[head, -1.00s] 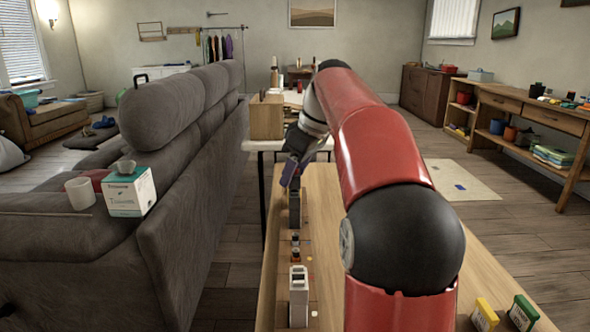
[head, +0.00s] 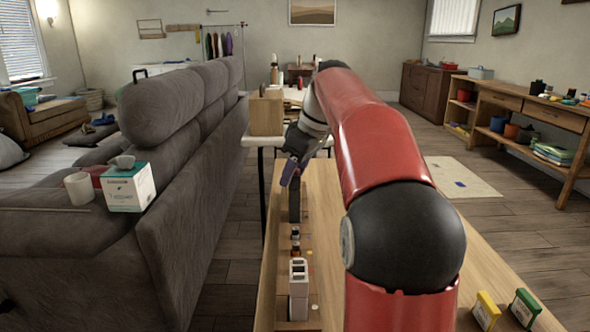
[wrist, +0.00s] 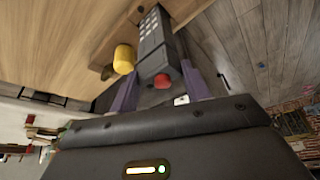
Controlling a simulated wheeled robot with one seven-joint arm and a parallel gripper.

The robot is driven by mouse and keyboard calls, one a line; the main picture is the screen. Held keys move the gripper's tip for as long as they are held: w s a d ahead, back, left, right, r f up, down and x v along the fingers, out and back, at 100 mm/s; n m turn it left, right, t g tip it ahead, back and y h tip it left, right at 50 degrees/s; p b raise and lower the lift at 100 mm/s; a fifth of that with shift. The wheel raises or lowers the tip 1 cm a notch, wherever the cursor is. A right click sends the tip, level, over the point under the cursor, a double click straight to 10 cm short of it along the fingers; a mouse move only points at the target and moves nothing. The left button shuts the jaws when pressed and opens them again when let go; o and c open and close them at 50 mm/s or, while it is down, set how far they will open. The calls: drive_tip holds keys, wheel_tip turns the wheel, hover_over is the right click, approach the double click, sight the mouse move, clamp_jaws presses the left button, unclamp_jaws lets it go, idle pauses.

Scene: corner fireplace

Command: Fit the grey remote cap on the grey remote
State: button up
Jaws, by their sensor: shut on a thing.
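The grey remote (wrist: 151,26) is a long dark grey block with pale buttons on its face. In the head view it looks like the dark upright shape (head: 294,206) on the wooden table. My gripper (wrist: 162,70) has its two purple fingers closed around a dark grey piece at the remote's near end, which looks like the grey remote cap (wrist: 157,63). The cap appears in line with the remote and against it; I cannot tell whether it is seated. In the head view my gripper (head: 291,172) is small, directly above the dark shape, and the cap is not clear.
A white slotted holder (head: 298,292) and a small dark bottle-like thing (head: 295,240) stand nearer on the table (head: 335,240). A yellow cylinder (wrist: 124,58) and a red round thing (wrist: 162,81) show near the fingers. The grey sofa (head: 190,215) is left of the table.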

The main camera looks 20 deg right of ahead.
drive_tip(key=shift+f, duration=0.35)
drive_tip(key=o, duration=0.9)
drive_tip(key=shift+o, duration=0.2)
drive_tip(key=shift+r, duration=0.1)
